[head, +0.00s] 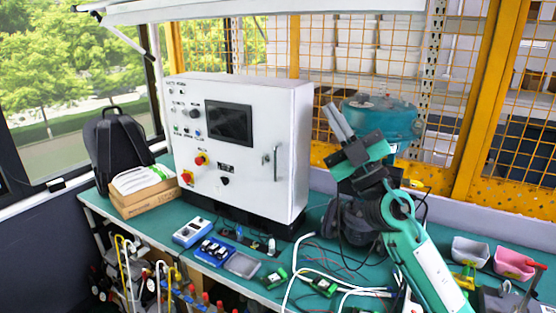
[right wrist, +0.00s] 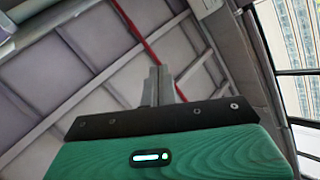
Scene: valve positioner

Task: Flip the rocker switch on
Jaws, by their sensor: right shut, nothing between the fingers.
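A white control cabinet (head: 250,150) with a dark screen, small buttons, knobs and red-and-yellow rotary switches stands on the green bench. A small blue-and-white box (head: 192,232) with dark spots on top lies in front of it. I cannot tell which small part is the rocker switch. My right gripper (head: 331,108) is raised to the right of the cabinet, pointing up and left, apart from it. Its grey fingers are shut and empty; they also show in the right wrist view (right wrist: 158,72), against the ceiling. My left gripper is not in view.
On the green bench (head: 315,217), a blue tray of parts (head: 215,252), green modules (head: 275,278) and loose white cables (head: 300,262) lie in front. A black backpack (head: 117,150) and cardboard box (head: 145,195) stand left. Grey (head: 470,250) and pink bins (head: 513,264) stand right.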

